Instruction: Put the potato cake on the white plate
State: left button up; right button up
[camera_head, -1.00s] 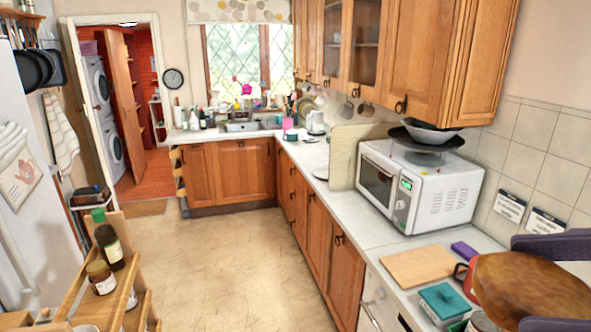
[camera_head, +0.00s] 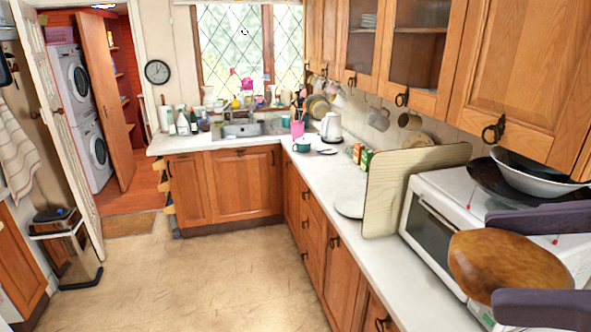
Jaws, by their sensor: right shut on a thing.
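The potato cake (camera_head: 508,266) is a brown, rounded, flattish piece at the lower right. My right gripper (camera_head: 489,260) is shut on it, with one dark purple finger above it and one below it in the picture. It is held up in front of the white microwave. The plate looks empty. The cake is apart from the plate, to its right and nearer to me. My left gripper is not in view.
The ribbed board (camera_head: 408,185) stands between the plate and the microwave (camera_head: 424,228). Bowls (camera_head: 540,182) sit on the microwave. A teal-lidded pot (camera_head: 301,145) and a kettle (camera_head: 331,127) stand farther back. Upper cabinets overhang the counter.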

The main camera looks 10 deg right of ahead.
aim_at(356, 208)
jog(key=i, duration=1.85)
jog(key=i+j+z, duration=0.15)
jog(key=i+z, duration=0.3)
jog(key=i, duration=0.15)
jog(key=i+j+z, duration=0.3)
jog(key=i+z, duration=0.15)
jog(key=i+j+z, duration=0.85)
jog(key=j+z, duration=0.2)
jog(key=i+j+z, duration=0.15)
jog(key=j+z, duration=0.15)
jog(key=j, duration=0.2)
jog(key=i+j+z, duration=0.1)
jog(key=j+z, duration=0.5)
jog(key=j, duration=0.25)
